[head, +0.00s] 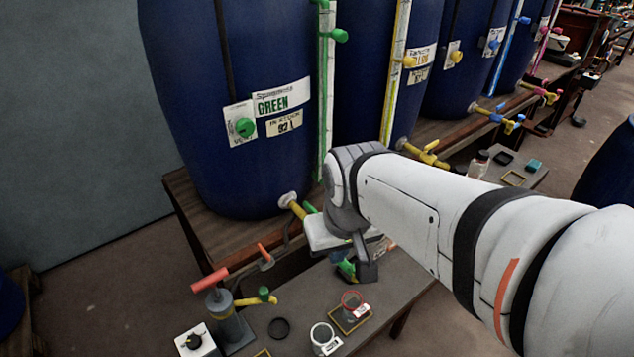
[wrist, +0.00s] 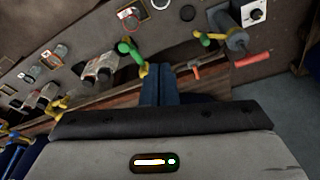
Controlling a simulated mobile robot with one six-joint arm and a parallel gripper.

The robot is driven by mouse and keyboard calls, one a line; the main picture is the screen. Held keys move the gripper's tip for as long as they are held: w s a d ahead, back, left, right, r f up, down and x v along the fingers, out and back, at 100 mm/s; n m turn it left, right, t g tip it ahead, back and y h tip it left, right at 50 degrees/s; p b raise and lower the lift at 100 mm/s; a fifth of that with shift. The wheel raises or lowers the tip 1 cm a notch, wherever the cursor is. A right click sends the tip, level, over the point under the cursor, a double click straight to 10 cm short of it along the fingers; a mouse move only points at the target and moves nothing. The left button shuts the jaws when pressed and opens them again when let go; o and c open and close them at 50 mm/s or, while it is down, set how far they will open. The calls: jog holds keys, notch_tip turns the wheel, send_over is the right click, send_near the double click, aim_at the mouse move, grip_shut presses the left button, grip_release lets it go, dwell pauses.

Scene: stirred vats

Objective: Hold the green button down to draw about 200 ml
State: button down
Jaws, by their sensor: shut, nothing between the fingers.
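The green button (head: 245,127) sits on a white plate on the front of the big blue vat labelled GREEN (head: 215,175). My gripper (head: 359,250) is low and to the right of that button, well apart from it, near the vat's yellow outlet pipe. In the wrist view its blue fingers (wrist: 158,68) are together and empty, just beside a green tap (wrist: 131,51). I cannot tell whether they touch it. A clear cup with a red rim (head: 352,299) stands on a yellow-edged pad (head: 341,323) below the tap. The button is not in the wrist view.
On the low bench (head: 392,290) are a white labelled cup (head: 323,334), a dark disc (head: 279,328), a grey pump with a red handle (head: 211,280) and a white box with a black knob (head: 195,341). More blue vats (head: 385,45) with coloured taps stand to the right.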

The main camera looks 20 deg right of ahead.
jog(key=shift+s+a, duration=0.1)
jog(key=w+d+f+n+g+b, duration=0.2)
jog(key=w+d+f+n+b, duration=0.1)
jog(key=w+d+f, duration=0.6)
jog(key=w+d+n, duration=0.1)
jog(key=w+d, duration=0.1)
jog(key=w, duration=0.1)
jog(key=shift+w+d+f+g+b, duration=0.3)
jog(key=shift+w+f, duration=0.1)
notch_tip(320, 180, down, 14)
jog(key=shift+b, duration=0.6)
